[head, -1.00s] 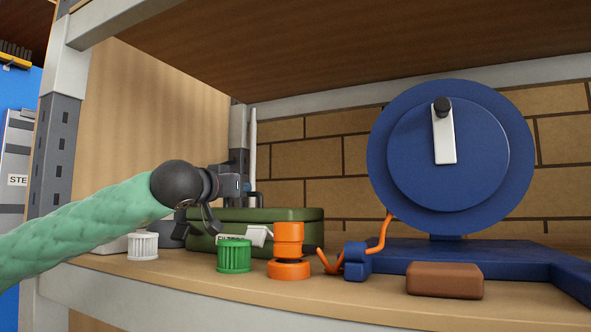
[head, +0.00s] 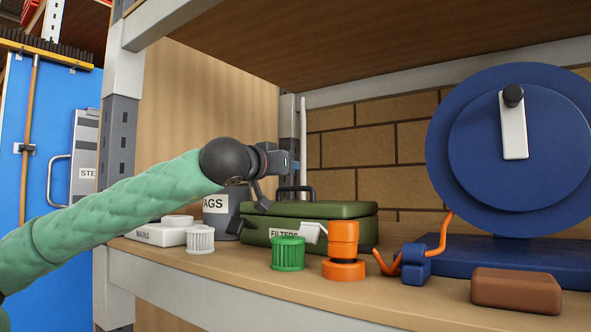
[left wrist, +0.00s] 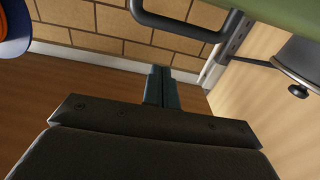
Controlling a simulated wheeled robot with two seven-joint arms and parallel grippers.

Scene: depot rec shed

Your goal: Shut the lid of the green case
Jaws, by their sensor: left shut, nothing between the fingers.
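The green case (head: 345,240) stands on the shelf with a FILTERS label on its front. Its lid (head: 345,210) lies down over the body, with a dark handle (head: 296,190) standing up at its left. I cannot tell whether a thin gap is left at the seam. A pale latch tab (head: 313,232) sticks out at the front. My left gripper (head: 294,166) is shut and empty, above the case's left end and apart from it. In the left wrist view the shut fingertips (left wrist: 160,88) show with the handle (left wrist: 185,27) and green lid (left wrist: 280,12) beyond. My right gripper is not in view.
A green ribbed cap (head: 288,254) and an orange fitting (head: 343,250) stand before the case. A white ribbed cap (head: 200,240), white box (head: 160,234) and grey bin (head: 220,216) are left. A blue reel (head: 510,140) and brown block (head: 515,291) are right. An upper shelf (head: 400,45) hangs overhead.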

